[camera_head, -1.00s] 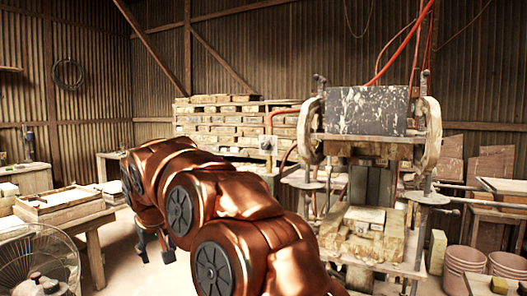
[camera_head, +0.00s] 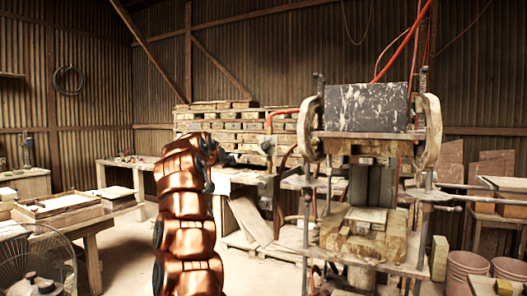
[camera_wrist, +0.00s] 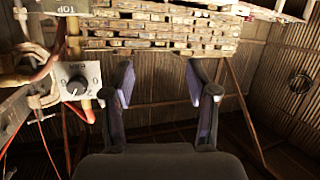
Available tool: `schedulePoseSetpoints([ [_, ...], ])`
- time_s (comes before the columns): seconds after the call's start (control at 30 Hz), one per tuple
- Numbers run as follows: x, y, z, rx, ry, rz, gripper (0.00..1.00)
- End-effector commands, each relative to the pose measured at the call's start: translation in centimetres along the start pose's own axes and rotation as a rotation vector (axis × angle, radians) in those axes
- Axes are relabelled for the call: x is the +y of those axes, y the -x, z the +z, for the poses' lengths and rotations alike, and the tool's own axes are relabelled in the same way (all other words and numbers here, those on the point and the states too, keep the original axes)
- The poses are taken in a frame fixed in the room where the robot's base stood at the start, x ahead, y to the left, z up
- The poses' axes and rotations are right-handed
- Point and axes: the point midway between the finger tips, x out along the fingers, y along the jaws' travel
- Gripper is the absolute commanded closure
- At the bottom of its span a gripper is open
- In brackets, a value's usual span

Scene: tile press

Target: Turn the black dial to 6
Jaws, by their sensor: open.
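The black dial (camera_wrist: 77,85) sits on a pale square plate at the left of the wrist view, with small markings around it. I cannot read its setting for certain. In the head view a small pale control box (camera_head: 267,145) stands by the stacked tiles, too small there to show the dial clearly. My gripper (camera_wrist: 167,90) is open and empty in the wrist view, its two dark fingers apart and to the right of the dial, not touching it. In the head view my gripper (camera_head: 226,158) is to the left of the control box, partly hidden by my arm.
The tile press (camera_head: 365,107) stands to the right. Stacked tiles (camera_wrist: 165,30) are behind the fingers. Pipes and hoses (camera_wrist: 40,75) run beside the dial plate. A workbench (camera_head: 128,162) is behind my arm. A fan (camera_head: 35,260) and a tray table (camera_head: 62,210) are at the left.

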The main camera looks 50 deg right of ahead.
Motion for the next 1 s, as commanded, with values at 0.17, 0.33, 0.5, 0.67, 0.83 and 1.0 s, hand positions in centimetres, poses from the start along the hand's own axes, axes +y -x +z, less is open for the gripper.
schedulePoseSetpoints([
  [0.17, 4.5, -0.5, -1.6, 0.119, -0.077, 0.139, 0.42],
  [0.33, 8.2, 0.5, -2.5, 0.213, -0.131, 0.247, 0.42],
  [0.5, 10.0, 1.4, -2.8, 0.268, -0.157, 0.307, 0.42],
  [0.67, 10.8, 1.6, -3.1, 0.285, -0.166, 0.325, 0.42],
  [0.83, 11.2, 0.3, -3.6, 0.284, -0.162, 0.325, 0.42],
  [1.0, 12.0, -1.6, -4.2, 0.281, -0.164, 0.325, 0.42],
])
